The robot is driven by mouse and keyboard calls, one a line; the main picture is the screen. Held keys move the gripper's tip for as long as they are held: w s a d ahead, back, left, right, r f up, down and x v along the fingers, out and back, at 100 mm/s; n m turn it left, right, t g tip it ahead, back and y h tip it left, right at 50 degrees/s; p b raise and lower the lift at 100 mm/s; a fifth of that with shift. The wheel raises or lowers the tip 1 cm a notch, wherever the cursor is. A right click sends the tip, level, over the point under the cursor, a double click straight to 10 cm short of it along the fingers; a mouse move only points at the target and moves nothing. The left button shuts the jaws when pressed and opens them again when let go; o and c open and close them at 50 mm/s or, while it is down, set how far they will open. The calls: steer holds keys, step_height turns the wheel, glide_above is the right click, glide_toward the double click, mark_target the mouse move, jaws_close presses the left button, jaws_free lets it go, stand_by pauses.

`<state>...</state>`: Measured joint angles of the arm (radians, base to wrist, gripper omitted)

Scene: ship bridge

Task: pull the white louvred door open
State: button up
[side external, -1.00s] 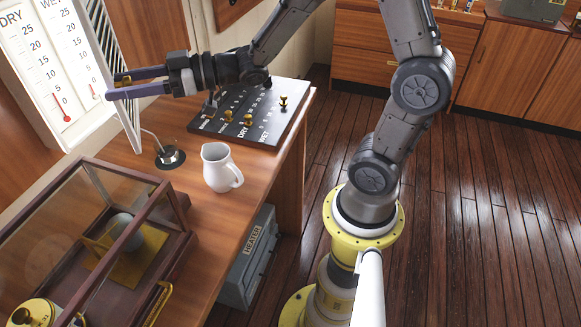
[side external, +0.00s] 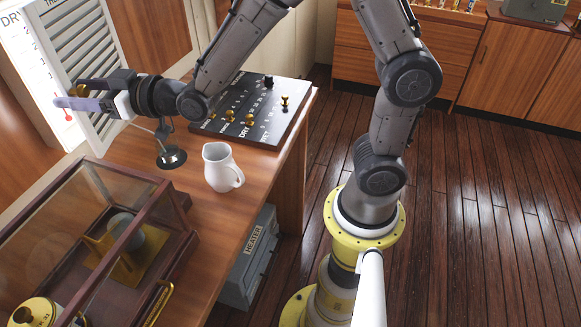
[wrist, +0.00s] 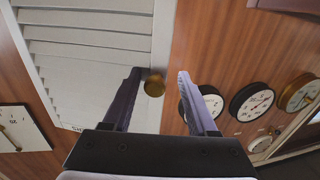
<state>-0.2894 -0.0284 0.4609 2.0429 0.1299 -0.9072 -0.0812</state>
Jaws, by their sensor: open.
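The white louvred door (side external: 82,45) stands ajar at the upper left of the side view. Its slatted face is turned toward the camera, and it hides part of the white thermometer board (side external: 18,48). In the wrist view the door (wrist: 95,55) fills the upper left, with a brass knob (wrist: 154,84) near its edge. My gripper (side external: 66,96) reaches left to the door's edge. In the wrist view my gripper (wrist: 158,75) is open, with the knob between its two fingers, nearer the left one. I cannot tell whether a finger touches it.
A black switch panel (side external: 225,112), a white jug (side external: 216,165) and a round-based stand (side external: 171,158) are on the wooden desk below my forearm. A glass case (side external: 120,180) stands at the near left. Round dials (wrist: 250,101) hang on the wall in the wrist view.

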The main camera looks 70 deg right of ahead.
mark_target(66, 95)
steer(key=shift+w+a+m+h, duration=0.35)
steer(key=shift+w+m+h, duration=0.15)
steer(key=shift+w+h, duration=0.35)
steer(key=shift+w+a+m+h, duration=0.3)
steer(key=shift+w+m+h, duration=0.3)
steer(key=shift+w, duration=0.3)
steer(key=s, duration=1.4)
steer(key=shift+s+d+r+m, duration=0.7)
steer(key=shift+s+d+r, duration=0.8)
steer(key=shift+d+r, duration=3.6)
steer(key=s+d+f+n+g, duration=0.1)
steer(key=s+d+f+g, duration=0.1)
steer(key=s+f+g, duration=0.55)
steer(key=s+d+f+n+g, duration=0.15)
steer(key=s+f+g, duration=0.25)
steer(key=s+f, duration=0.65)
steer(key=s+a+f+m+g+y, duration=0.2)
steer(key=s+f+m+g+y, duration=0.1)
steer(key=f+g+y, duration=0.4)
steer(key=shift+s+a+f+g, duration=0.25)
steer(key=shift+a+f+g, duration=0.15)
steer(key=shift+f+g, duration=0.35)
